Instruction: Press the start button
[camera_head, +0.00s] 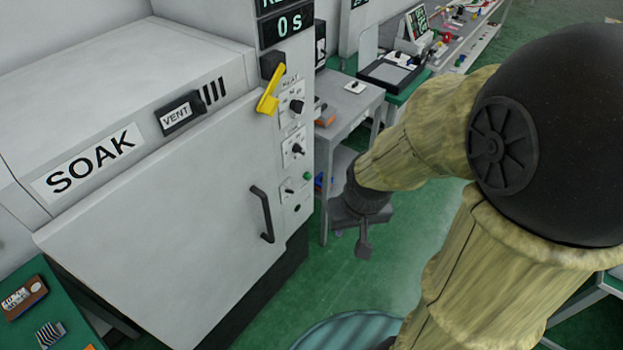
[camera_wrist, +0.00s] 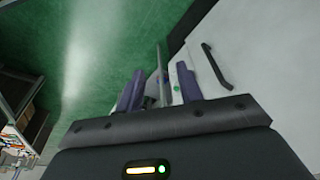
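A small green button (camera_head: 307,176), which looks like the start button, sits low on the control panel on the right edge of the white cabinet's front. In the wrist view a small green spot (camera_wrist: 177,87) shows between the fingers, close to the right finger; it appears to be the same button. My gripper (camera_head: 355,215) is to the right of the panel in the head view, apart from the button and lower than it. I cannot tell the exact distance to the panel.
The cabinet marked SOAK (camera_head: 95,158) has a black door handle (camera_head: 263,214). A yellow lever (camera_head: 270,92) and black knobs (camera_head: 297,106) are above the button. A grey table (camera_head: 350,97) stands behind. Green floor is open right of the cabinet.

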